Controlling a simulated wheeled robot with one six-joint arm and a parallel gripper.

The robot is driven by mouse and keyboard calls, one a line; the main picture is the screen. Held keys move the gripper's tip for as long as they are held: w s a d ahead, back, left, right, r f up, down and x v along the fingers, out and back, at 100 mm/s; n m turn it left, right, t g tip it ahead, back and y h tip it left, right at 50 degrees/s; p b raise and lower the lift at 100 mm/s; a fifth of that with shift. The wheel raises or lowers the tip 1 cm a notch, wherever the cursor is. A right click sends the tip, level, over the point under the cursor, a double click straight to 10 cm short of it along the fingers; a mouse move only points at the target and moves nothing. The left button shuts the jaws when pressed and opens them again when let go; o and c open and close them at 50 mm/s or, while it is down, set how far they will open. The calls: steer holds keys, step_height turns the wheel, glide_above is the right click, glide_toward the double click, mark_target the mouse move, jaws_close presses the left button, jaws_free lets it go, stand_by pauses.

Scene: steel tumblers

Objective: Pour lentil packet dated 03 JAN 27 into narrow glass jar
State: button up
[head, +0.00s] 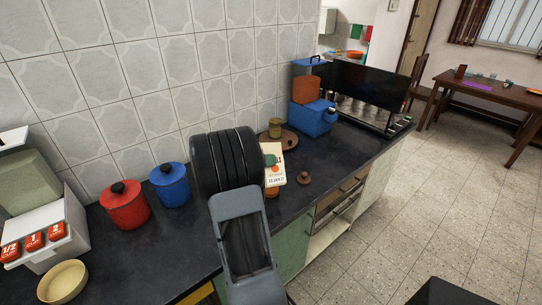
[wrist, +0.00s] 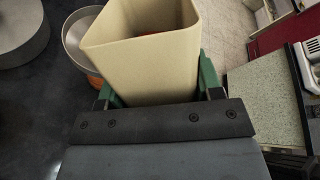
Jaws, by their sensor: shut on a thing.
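A round vessel (wrist: 76,45) with a pale rim and orange inside is partly hidden behind the packet. An orange patch (head: 272,191) shows below the packet in the head view. I cannot tell which is the narrow glass jar.
A brown lid (head: 304,178) lies near the counter's front edge. An olive jar (head: 275,128) stands on a round brown tray (head: 290,142). Blue (head: 170,188) and red (head: 125,208) canisters stand left. A blue appliance (head: 314,120) stands behind, right.

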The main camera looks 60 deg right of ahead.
steer(key=shift+w+d+r+n+g+y+p, duration=0.2)
steer(key=shift+n+y+p, duration=0.4)
steer(key=shift+p, duration=1.05)
steer(key=shift+s+a+r+n+g+y+p, duration=0.1)
steer(key=shift+n+g+y+p, duration=0.35)
steer(key=shift+p, duration=1.15)
steer(key=shift+d+f+n+y+p, duration=0.1)
steer(key=shift+n+y+p, duration=0.25)
steer(key=shift+p, duration=0.85)
steer(key=shift+w+f+n+g+p, duration=0.15)
steer(key=shift+n+g+p, duration=0.2)
steer(key=shift+p, duration=0.9)
steer(key=shift+w+d+r+n+y, duration=0.3)
steer(key=shift+d+r+n+y, duration=0.1)
steer(key=shift+n+y, duration=0.35)
steer(key=shift+a, duration=0.1)
steer(key=shift+w+d+f+n+g+y, duration=0.15)
steer(key=shift+d+n+g+y, duration=0.1)
steer(key=shift+n+g, duration=0.2)
steer(key=shift+w+d+r+n+g+y, duration=0.2)
steer(key=shift+w+d+n+g+y, duration=0.05)
steer(key=shift+n+g+y, duration=0.1)
stand_by(0.7)
